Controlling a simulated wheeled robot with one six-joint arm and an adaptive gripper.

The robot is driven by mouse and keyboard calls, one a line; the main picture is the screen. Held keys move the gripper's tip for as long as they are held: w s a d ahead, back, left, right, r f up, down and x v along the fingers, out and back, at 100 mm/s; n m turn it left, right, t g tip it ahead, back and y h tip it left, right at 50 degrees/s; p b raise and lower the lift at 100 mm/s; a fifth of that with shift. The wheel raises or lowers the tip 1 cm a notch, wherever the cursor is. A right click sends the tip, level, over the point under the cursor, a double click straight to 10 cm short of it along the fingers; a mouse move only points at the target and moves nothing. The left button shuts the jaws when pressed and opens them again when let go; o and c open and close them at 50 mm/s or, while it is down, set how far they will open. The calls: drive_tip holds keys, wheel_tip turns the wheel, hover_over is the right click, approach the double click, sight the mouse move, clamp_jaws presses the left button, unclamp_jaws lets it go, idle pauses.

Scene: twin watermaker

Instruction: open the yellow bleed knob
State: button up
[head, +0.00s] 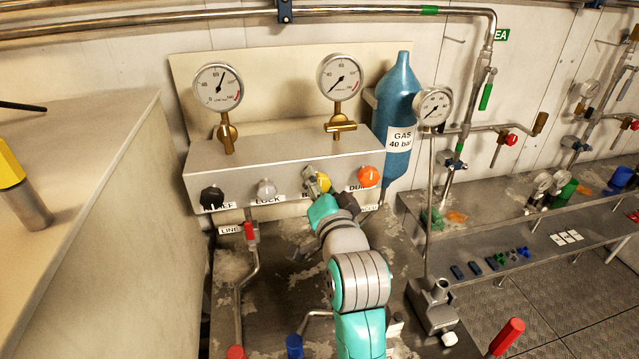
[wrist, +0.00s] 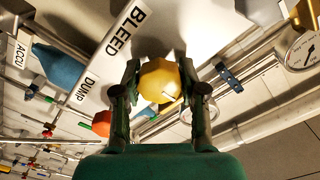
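The yellow bleed knob (head: 323,182) is on the front of the grey panel box, partly hidden by my gripper in the head view. In the wrist view the faceted yellow knob (wrist: 160,80) sits between my two fingers, beside the BLEED label (wrist: 125,32). My gripper (head: 318,188) reaches the panel from below. In the wrist view my gripper (wrist: 160,72) has one finger on each side of the knob, and both fingertips appear to touch it. The part of the knob against the panel is hidden.
The orange dump knob (head: 369,176) is close on the right. A grey lock knob (head: 266,189) and a black knob (head: 212,198) are on the left. Gauges (head: 340,77) stand above the box. A blue gas bottle (head: 398,118) and a gauge on a thin stand (head: 433,106) are right.

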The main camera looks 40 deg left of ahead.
drive_tip(key=shift+n, duration=0.3)
drive_tip(key=n, duration=0.3)
drive_tip(key=shift+n, duration=0.3)
drive_tip(key=n, duration=0.9)
drive_tip(key=shift+n, duration=2.3)
drive_tip(key=o, duration=1.1)
drive_tip(key=shift+o, duration=0.2)
